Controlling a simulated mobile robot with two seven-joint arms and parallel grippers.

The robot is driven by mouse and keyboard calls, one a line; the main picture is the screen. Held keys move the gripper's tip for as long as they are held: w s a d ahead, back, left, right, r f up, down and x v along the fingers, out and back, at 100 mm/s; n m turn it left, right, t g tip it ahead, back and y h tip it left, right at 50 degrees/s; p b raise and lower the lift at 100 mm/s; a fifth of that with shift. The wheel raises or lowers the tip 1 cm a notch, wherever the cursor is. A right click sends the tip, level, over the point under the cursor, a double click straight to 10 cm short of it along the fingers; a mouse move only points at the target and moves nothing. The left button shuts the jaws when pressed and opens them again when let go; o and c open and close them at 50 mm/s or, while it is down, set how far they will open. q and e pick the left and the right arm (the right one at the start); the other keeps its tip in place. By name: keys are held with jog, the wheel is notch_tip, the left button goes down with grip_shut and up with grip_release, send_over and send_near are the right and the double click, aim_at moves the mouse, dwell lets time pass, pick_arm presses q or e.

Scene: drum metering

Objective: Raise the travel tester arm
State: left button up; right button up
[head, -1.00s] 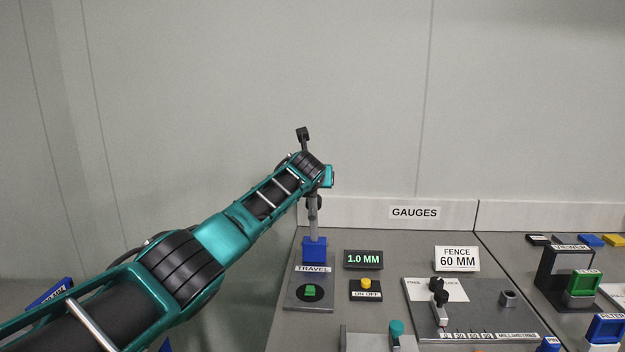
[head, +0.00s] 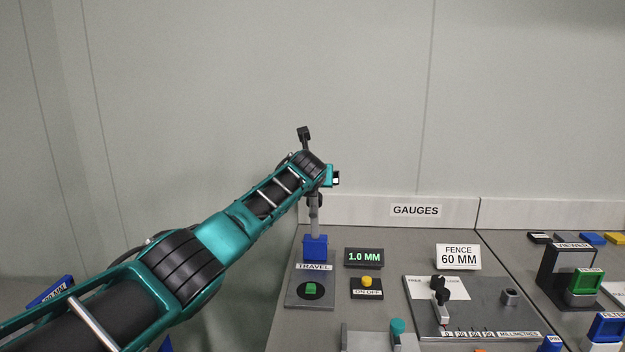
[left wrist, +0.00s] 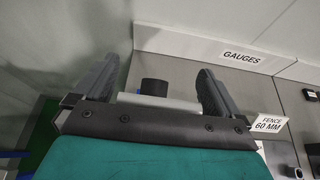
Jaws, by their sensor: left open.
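The post's top is hidden behind my left wrist. In the left wrist view my left gripper (left wrist: 157,72) is open. A black knob (left wrist: 154,87) and a pale grey bar (left wrist: 155,99), apparently the tester's arm, show between its fingers. I cannot tell whether they touch. My right gripper is not in view.
A display (head: 363,258) reads 1.0 MM, above a yellow ON/OFF button (head: 367,281). A viewer (head: 553,275) is at right. The wall is close behind the bench.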

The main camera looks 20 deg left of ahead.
pick_arm(q)
jog(key=shift+s+r, duration=0.1)
jog(key=v, duration=1.2)
jog(key=shift+s, duration=0.35)
